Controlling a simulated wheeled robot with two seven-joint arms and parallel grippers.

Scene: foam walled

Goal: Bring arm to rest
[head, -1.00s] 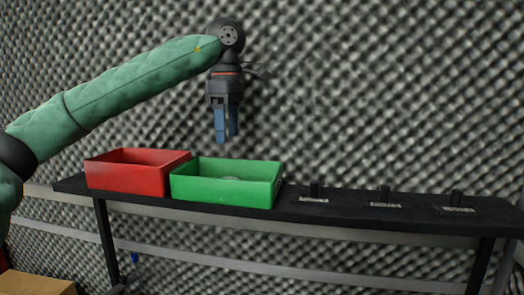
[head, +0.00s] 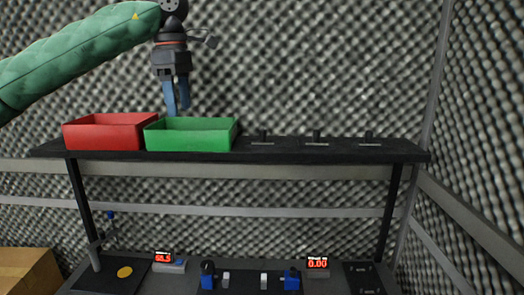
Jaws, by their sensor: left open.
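My left gripper (head: 178,97) hangs from the green-sleeved arm at the upper left, its blue fingers pointing down. It is open and I see nothing between the fingers. The fingertips are above the rear of the green bin (head: 190,137), close to its left side. The red bin (head: 108,134) stands to the left of the green bin on the same black shelf. The insides of both bins are mostly hidden from this angle. My right gripper is not in view.
The black shelf (head: 345,152) has several small dark holders on its right half. Below are two red-digit displays (head: 317,263), blue-and-black devices (head: 291,279) and a stand with a dark base (head: 110,277). A cardboard box (head: 28,270) is at lower left. Foam walls enclose the back and right.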

